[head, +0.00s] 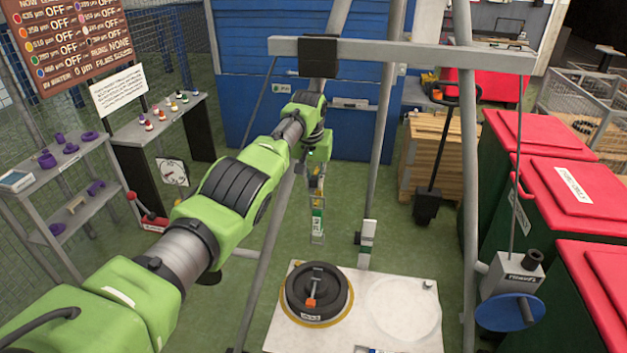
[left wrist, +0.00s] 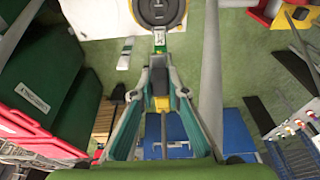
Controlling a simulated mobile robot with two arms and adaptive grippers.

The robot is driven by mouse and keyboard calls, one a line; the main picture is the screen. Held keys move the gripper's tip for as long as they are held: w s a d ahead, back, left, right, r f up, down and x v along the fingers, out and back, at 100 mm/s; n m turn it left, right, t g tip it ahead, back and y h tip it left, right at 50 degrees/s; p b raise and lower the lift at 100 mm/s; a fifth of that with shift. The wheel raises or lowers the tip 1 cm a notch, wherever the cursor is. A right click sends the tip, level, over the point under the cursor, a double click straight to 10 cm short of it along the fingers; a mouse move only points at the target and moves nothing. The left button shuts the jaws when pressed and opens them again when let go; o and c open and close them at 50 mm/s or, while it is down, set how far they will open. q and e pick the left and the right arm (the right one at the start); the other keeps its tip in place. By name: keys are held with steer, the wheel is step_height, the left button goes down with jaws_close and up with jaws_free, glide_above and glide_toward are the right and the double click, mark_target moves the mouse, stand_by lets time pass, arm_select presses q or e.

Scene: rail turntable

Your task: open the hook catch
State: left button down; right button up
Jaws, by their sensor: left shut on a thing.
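My left gripper (head: 318,196) points down below the black trolley (head: 317,57) of the grey overhead beam. It is shut on a narrow piece with a green and white label (head: 317,222), which hangs below the fingers. In the left wrist view this labelled piece (left wrist: 160,44) lies just beyond my left fingertips (left wrist: 161,75). I cannot tell whether the piece is the catch or another part of the hook; no hook shape shows clearly. My right gripper is not in view.
A black round lid (head: 317,292) with an orange handle lies on a white plate (head: 288,338) below. Frame legs (head: 377,140) stand close to my arm. A winch with a blue wheel (head: 509,312) and red-lidded bins (head: 573,190) are at right. Shelves (head: 60,185) stand at left.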

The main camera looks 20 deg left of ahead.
mark_target(312, 192)
arm_select(q)
steer(key=c, duration=2)
jaws_free()
steer(key=shift+f, duration=0.1)
steer(key=shift+o, duration=0.2)
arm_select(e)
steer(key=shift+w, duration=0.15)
arm_select(q)
steer(key=v, duration=1.2)
steer(key=shift+f, duration=0.1)
